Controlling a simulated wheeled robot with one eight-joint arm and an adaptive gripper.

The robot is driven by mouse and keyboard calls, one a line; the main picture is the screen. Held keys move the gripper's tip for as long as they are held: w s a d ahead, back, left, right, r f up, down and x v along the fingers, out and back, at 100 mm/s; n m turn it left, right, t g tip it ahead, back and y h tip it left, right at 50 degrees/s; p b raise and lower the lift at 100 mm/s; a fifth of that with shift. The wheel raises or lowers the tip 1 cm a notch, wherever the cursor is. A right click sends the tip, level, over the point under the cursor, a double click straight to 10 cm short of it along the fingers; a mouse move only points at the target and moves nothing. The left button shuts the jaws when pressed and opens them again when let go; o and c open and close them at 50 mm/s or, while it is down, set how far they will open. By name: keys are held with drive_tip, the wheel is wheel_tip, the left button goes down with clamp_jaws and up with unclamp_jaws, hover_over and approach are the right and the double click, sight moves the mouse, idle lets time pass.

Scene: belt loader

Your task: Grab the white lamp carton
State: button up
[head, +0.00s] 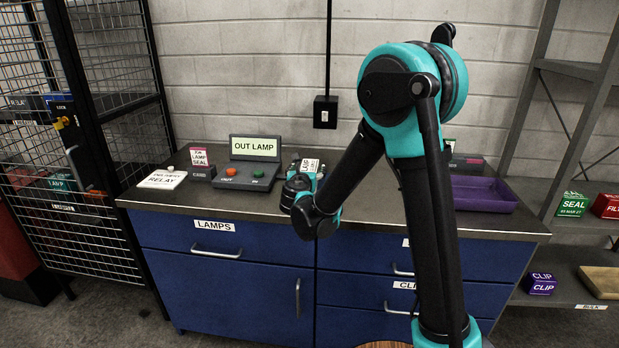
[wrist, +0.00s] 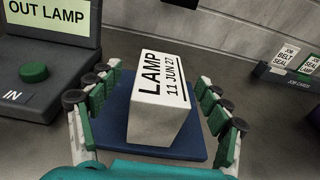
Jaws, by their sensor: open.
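The white lamp carton (wrist: 160,100) stands on a dark blue pad (wrist: 191,151) in the wrist view, its top printed "LAMP 11 JUN 27". My gripper (wrist: 155,98) is open, with one green-padded finger on each side of the carton. A gap shows between the carton and each finger. In the head view the carton (head: 310,164) is partly hidden behind my gripper (head: 303,180) and arm on the counter. Whether the fingertips reach below the carton's top is hard to tell.
A grey console (head: 247,165) reading "OUT LAMP", with red and green buttons, stands left of the carton. A job card holder (wrist: 288,79) is at the right. A purple tray (head: 483,194) lies further right on the counter (head: 225,206).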

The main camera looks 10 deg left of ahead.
sight(309, 166)
drive_tip(key=w, duration=0.3)
drive_tip(key=shift+d+f, duration=0.15)
drive_tip(key=shift+f, duration=0.15)
drive_tip(key=c, duration=1.5)
drive_tip(key=shift+r, duration=0.15)
